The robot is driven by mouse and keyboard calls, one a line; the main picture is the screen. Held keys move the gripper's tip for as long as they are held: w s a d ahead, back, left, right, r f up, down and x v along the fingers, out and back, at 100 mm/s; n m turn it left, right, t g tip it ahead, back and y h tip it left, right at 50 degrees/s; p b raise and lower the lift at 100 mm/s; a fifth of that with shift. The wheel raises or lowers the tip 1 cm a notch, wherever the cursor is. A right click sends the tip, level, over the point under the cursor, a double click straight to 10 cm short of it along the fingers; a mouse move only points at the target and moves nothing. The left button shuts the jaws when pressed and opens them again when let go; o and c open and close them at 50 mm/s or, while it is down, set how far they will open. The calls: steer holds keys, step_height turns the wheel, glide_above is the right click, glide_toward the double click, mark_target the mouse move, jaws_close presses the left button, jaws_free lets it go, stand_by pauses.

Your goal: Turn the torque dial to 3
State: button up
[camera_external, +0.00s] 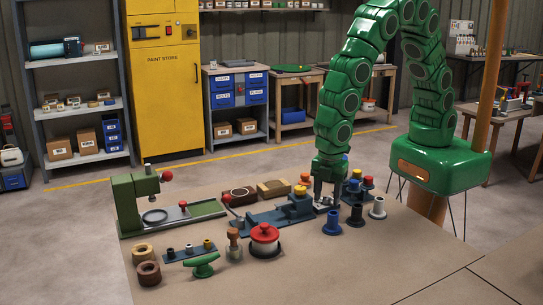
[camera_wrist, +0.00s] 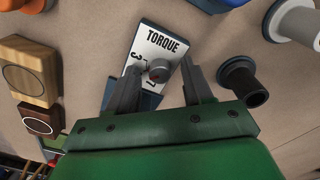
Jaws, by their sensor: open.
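The torque dial is a white plate (camera_wrist: 148,47) marked TORQUE, with a small round grey knob (camera_wrist: 159,70) on it, in the wrist view. A 3 shows on the plate to the left of the knob; the other marks are partly hidden. Which number the knob points at is too small to tell. My gripper (camera_wrist: 161,70) is open, with one finger on each side of the knob; I cannot tell if they touch it. In the external view my gripper (camera_external: 325,203) is low over the bench and hides most of the dial.
A dark spool (camera_wrist: 238,82) stands close to the right finger, and wooden blocks (camera_wrist: 30,75) lie to the left. In the external view a blue spool (camera_external: 332,223) stands just in front of my gripper. The bench's front right is clear.

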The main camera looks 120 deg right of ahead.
jaws_close()
steer(key=m, duration=0.4)
steer(key=shift+m, duration=2.3)
jaws_free()
